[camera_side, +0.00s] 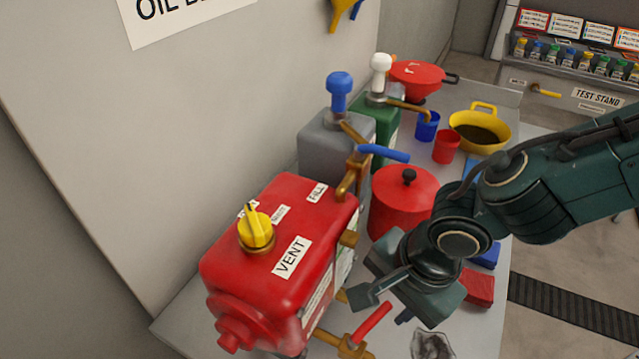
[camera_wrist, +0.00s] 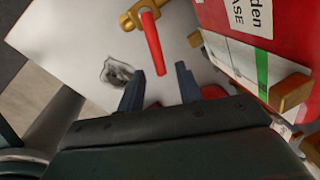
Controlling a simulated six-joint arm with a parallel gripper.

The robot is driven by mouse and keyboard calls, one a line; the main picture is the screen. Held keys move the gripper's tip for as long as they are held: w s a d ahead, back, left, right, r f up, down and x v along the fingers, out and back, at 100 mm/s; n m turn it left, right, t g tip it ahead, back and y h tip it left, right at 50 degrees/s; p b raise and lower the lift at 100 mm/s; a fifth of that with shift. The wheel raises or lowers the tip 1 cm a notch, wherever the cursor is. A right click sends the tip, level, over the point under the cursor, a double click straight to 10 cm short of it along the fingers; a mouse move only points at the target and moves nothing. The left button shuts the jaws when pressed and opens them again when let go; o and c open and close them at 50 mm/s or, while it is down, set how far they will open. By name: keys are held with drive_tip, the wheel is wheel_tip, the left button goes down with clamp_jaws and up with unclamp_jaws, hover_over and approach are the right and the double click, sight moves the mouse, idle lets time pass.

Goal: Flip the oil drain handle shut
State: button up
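A red lever handle (camera_side: 372,322) sits on a brass valve (camera_side: 352,348) low at the front of the red tank (camera_side: 275,265). The handle slants up and to the right from the valve. In the wrist view the red handle (camera_wrist: 152,45) points from the brass valve (camera_wrist: 140,15) toward my gripper. My gripper (camera_side: 383,307) is open above the handle's free end. In the wrist view its two fingertips (camera_wrist: 160,70) appear on either side of that end; contact cannot be told. No label naming the drain is readable.
A blue lever handle (camera_side: 383,153) is on another brass valve behind the red tank. A red pot (camera_side: 402,200) stands behind my gripper. A red block (camera_side: 478,287) and blue block (camera_side: 487,256) lie right of it. A dark stain (camera_side: 431,345) marks the table.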

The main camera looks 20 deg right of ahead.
drive_tip(key=shift+w+f, duration=0.15)
drive_tip(key=shift+f, duration=0.6)
drive_tip(key=shift+c, duration=0.4)
clamp_jaws()
drive_tip(key=shift+w, duration=0.1)
drive_tip(key=shift+w+a+n, duration=0.2)
drive_tip(key=shift+w+n, duration=0.1)
drive_tip(key=shift+n, duration=0.4)
drive_tip(key=shift+w+a+n, duration=0.2)
drive_tip(key=shift+w+n, duration=0.1)
drive_tip(key=shift+n, duration=0.4)
drive_tip(key=shift+o, duration=0.4)
unclamp_jaws()
